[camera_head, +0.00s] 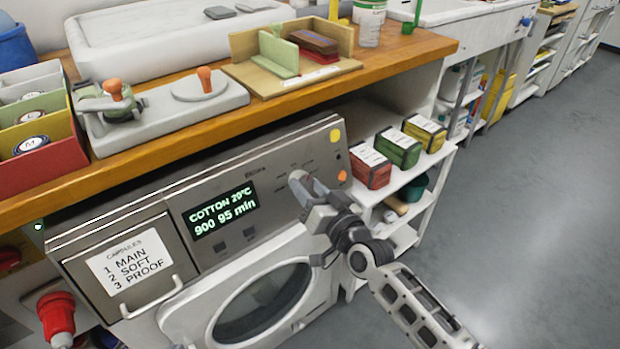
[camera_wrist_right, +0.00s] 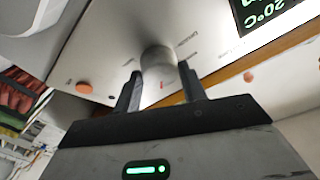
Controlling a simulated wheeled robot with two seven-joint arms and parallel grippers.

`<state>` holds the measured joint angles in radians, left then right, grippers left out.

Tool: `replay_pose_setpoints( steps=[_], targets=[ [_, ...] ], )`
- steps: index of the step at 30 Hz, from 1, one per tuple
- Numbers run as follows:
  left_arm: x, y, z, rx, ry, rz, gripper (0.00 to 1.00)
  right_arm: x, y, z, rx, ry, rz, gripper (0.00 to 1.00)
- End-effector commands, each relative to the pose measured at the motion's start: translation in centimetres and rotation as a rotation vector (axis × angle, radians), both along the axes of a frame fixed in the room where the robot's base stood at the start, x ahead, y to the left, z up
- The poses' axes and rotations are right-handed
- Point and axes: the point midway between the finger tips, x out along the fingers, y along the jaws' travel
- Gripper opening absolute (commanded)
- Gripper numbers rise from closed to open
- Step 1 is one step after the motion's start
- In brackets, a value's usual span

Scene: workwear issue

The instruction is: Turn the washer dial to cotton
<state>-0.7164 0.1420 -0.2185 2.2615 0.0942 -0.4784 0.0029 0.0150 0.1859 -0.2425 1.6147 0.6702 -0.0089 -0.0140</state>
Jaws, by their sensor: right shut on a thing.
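The washer (camera_head: 180,235) has a grey front panel under the wooden counter. Its lit display (camera_head: 221,210) reads "COTTON 20°C, 900, 95 min"; part of it shows upside down in the right wrist view (camera_wrist_right: 265,12). The round grey dial (camera_wrist_right: 158,60) sits on the panel to the right of the display. My right gripper (camera_head: 304,188) is shut on the dial, with one finger on each side of it in the right wrist view (camera_wrist_right: 160,84). The gripper largely hides the dial and its markings in the head view. My left gripper is not in view.
A capsule drawer (camera_head: 125,265) with a handle is left of the display, above the round door (camera_head: 262,305). Red, green and yellow boxes (camera_head: 398,148) stand on a shelf close right of my right gripper. The counter (camera_head: 160,130) overhangs the panel. Floor at right is clear.

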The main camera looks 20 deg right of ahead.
Motion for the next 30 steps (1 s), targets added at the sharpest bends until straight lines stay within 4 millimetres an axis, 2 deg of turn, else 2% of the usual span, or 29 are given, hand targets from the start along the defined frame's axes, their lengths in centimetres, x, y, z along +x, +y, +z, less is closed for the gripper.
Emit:
replay_pose_setpoints(
  steps=[9, 23, 24, 25, 26, 30],
  targets=[
    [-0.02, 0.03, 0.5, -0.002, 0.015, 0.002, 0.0, -0.02, 0.06, 0.1, 0.091, 0.032, -0.031, 0.19],
    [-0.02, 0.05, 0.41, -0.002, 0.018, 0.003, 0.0, -0.01, 0.06, 0.01, 0.102, 0.035, -0.034, 0.19],
    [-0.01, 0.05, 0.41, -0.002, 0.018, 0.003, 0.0, -0.01, 0.06, 0.01, 0.102, 0.035, -0.034, 0.5],
    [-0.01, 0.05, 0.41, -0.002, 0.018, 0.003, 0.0, -0.01, 0.06, 0.01, 0.101, 0.035, -0.034, 0.58],
    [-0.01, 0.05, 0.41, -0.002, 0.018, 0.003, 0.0, -0.01, 0.06, 0.01, 0.101, 0.035, -0.034, 0.63],
    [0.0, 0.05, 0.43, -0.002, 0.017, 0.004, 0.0, -0.01, 0.06, 0.01, 0.1, 0.036, -0.034, 0.63]
  ],
)
